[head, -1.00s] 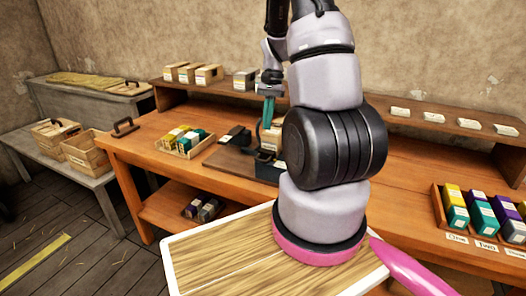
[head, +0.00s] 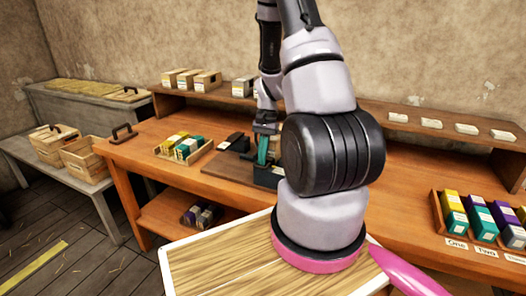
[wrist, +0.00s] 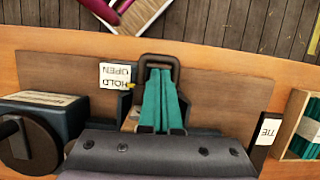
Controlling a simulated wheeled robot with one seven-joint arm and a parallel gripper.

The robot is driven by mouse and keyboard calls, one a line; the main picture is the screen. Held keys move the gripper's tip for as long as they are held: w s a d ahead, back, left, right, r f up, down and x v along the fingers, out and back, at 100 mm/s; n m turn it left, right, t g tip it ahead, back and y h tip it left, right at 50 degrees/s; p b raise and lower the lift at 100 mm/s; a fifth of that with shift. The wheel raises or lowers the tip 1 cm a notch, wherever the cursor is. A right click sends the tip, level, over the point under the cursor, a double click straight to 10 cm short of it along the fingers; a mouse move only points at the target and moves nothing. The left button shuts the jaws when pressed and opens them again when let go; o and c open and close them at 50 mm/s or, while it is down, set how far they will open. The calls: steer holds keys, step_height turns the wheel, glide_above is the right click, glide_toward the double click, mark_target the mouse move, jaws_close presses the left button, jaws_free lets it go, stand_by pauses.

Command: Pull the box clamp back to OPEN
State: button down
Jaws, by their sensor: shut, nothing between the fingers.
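The box clamp's dark loop handle (wrist: 159,60) shows at the top centre of the wrist view, at the edge of the press board. A label reading HOLD and OPEN (wrist: 114,75) stands beside it, upside down, with a small yellow pointer near it. My gripper (wrist: 160,74) has teal fingers, shut and empty; their tips appear within the loop's outline. I cannot tell whether they touch it. In the head view my gripper (head: 263,158) is low over the press board (head: 218,168). My arm hides much of the press there.
A black handwheel (wrist: 27,142) is at left in the wrist view, and a TIE label (wrist: 268,130) at right. A wooden tray of teal items (wrist: 303,128) lies beyond it. In the head view, a tray of coloured boxes (head: 185,150) stands left of the press.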

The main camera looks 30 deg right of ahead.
steer(key=shift+s+a, duration=0.75)
steer(key=shift+a, duration=0.2)
